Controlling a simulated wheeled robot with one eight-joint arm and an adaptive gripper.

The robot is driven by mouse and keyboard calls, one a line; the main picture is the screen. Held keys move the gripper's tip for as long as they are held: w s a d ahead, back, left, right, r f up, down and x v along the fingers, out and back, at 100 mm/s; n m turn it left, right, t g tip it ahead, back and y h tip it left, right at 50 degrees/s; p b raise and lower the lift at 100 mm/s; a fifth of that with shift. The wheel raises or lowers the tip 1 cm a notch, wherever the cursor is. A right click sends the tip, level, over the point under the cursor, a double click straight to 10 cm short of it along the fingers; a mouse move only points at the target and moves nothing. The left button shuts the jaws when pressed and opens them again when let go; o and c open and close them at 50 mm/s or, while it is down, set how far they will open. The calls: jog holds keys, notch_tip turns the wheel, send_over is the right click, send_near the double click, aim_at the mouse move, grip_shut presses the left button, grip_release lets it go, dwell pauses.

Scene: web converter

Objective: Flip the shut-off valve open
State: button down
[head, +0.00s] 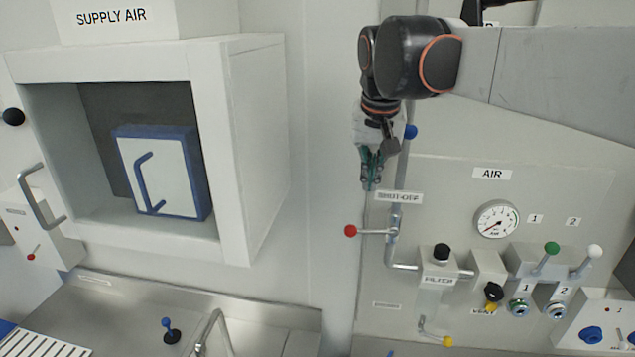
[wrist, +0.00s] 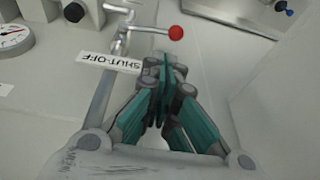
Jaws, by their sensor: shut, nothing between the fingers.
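The shut-off valve has a lever with a red ball knob (head: 350,231) that points left, roughly level, from the vertical air pipe (head: 393,247). A SHUT-OFF label (head: 398,197) sits just above it. In the wrist view the red knob (wrist: 175,33) and the label (wrist: 108,62) show beyond the fingertips. My gripper (head: 370,186) points down in front of the panel, above the lever and apart from it. Its green-padded fingers are shut and empty, and they also show in the wrist view (wrist: 165,72).
A pressure gauge (head: 497,220) and the filter block (head: 438,265) with a black knob are right of the pipe. Green (head: 551,248) and white (head: 594,251) levers stand further right. A white box-shaped housing (head: 245,150) juts out on the left. A metal counter (head: 270,325) lies below.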

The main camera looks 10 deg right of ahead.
aim_at(370, 233)
dwell(0.4)
jog(key=p+x, duration=0.2)
jog(key=x, duration=1.2)
jog(key=shift+a+p, duration=0.1)
jog(key=shift+p, duration=0.3)
jog(key=shift+a+f+h+b, duration=0.2)
jog(key=shift+h+b, duration=0.1)
jog(key=shift+b, duration=0.15)
